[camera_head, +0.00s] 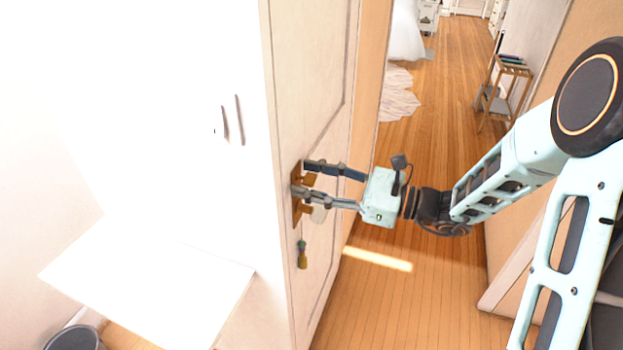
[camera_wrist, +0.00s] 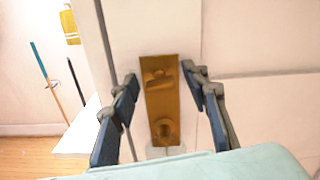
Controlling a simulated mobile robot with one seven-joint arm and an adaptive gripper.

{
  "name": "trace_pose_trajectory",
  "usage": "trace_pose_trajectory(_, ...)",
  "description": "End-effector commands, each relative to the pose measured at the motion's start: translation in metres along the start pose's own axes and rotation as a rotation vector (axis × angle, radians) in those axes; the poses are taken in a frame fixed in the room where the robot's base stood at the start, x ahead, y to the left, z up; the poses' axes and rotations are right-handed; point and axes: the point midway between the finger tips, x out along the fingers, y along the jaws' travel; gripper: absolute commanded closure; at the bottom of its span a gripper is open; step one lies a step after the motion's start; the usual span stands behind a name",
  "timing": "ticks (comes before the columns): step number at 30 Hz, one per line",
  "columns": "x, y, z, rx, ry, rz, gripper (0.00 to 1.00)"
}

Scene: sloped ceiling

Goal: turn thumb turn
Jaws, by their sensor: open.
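The thumb turn (camera_wrist: 157,77) is a small brass piece near the top of a brass plate (camera_wrist: 160,105) on a white door (camera_wrist: 240,40). In the head view the plate (camera_head: 296,212) sits near the edge of the door (camera_head: 308,80), partly behind my fingers. My gripper (camera_head: 303,179) is open and reaches the plate from the right. In the wrist view the fingertips of my gripper (camera_wrist: 160,75) stand on either side of the thumb turn, with gaps showing. Whether they touch the plate is unclear. A round brass part (camera_wrist: 165,130) is lower on the plate.
A small brass and dark item (camera_head: 302,255) shows below the plate. A white flat surface (camera_head: 150,285) and a grey bin (camera_head: 75,338) are at the lower left. The wooden floor (camera_head: 420,270) right of the door is open, with a small wooden rack (camera_head: 505,90) farther back.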

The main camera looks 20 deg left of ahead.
Motion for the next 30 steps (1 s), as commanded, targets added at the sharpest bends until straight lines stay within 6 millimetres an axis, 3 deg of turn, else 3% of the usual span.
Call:
trace_pose_trajectory(7,-0.017,-0.001,0.0,0.0,0.001,-0.003,0.58)
trace_pose_trajectory(21,-0.107,-0.001,0.0,0.0,0.001,-0.003,0.58)
trace_pose_trajectory(30,-0.121,0.0,0.0,0.0,0.0,0.0,0.58)
